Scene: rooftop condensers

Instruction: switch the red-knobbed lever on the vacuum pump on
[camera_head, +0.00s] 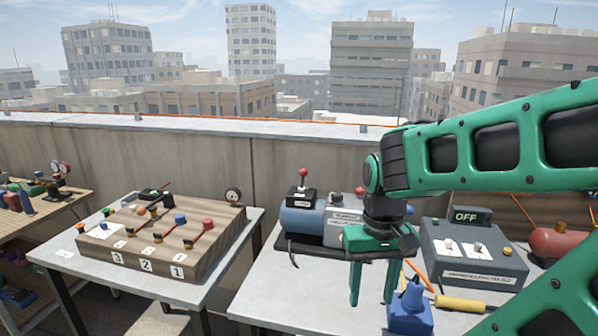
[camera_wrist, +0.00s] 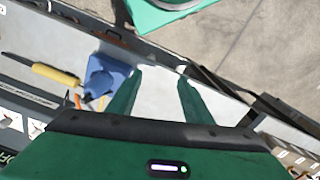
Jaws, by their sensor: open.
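The vacuum pump (camera_head: 302,220) stands on the right table in the head view, a blue cylinder joined to a grey body with a label. A black box on its top carries a lever with a red knob (camera_head: 303,172), which stands about upright. A second red knob (camera_head: 359,190) shows at the grey end, partly hidden by my arm. My gripper (camera_head: 372,298) is open, pointing down, in front and to the right of the pump, with nothing between its fingers. In the wrist view my gripper (camera_wrist: 160,78) is open over bare tabletop; the pump is not recognisable there.
A blue block-like tool (camera_head: 410,308) and a yellow-handled tool (camera_head: 460,302) lie right of my fingers. A grey box with an OFF display (camera_head: 470,250) stands behind them. A wooden board with numbered levers (camera_head: 165,235) sits on the left table. The right table's front left is clear.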

